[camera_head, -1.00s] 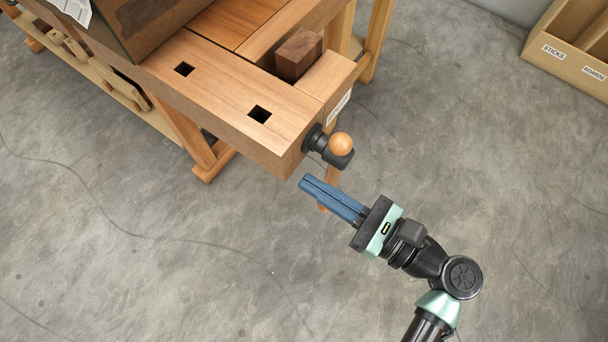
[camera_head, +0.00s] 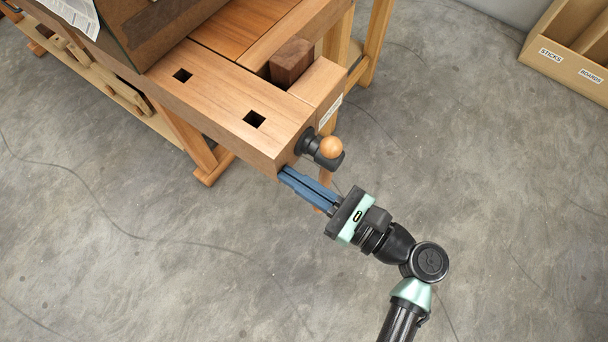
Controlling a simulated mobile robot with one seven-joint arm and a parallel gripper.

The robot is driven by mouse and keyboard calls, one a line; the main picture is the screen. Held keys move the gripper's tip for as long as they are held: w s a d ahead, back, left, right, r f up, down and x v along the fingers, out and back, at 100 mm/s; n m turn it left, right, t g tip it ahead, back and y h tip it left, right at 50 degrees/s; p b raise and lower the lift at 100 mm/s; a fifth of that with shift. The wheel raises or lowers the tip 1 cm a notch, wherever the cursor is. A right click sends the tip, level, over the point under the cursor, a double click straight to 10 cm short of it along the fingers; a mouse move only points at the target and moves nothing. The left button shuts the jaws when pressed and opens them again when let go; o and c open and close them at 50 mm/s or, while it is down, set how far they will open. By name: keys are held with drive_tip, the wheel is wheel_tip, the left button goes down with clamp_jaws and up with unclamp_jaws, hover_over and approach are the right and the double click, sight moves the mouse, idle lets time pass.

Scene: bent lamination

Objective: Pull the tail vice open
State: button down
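The tail vice is the wooden block (camera_head: 322,88) at the bench's right end, with a pale label on its end face. A dark screw hub (camera_head: 305,143) sticks out of the bench end and carries a black crank with a round orange wooden knob (camera_head: 331,147). My gripper (camera_head: 284,174) has two blue fingers lying close together, with a thin dark line between them. Its tips are near the bench's lower front corner, below and left of the hub. It is apart from the knob. Whether the tips touch the bench, or how far apart they are, is unclear.
The wooden workbench (camera_head: 215,98) has two square dog holes. A dark wood block (camera_head: 291,62) sits in the gap beside the vice. A large brown box (camera_head: 160,35) stands on the bench. A labelled bin (camera_head: 566,60) is at upper right. The grey floor is otherwise clear.

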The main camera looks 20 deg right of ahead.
drive_tip(key=shift+w+a, duration=0.15)
drive_tip(key=shift+a, duration=0.05)
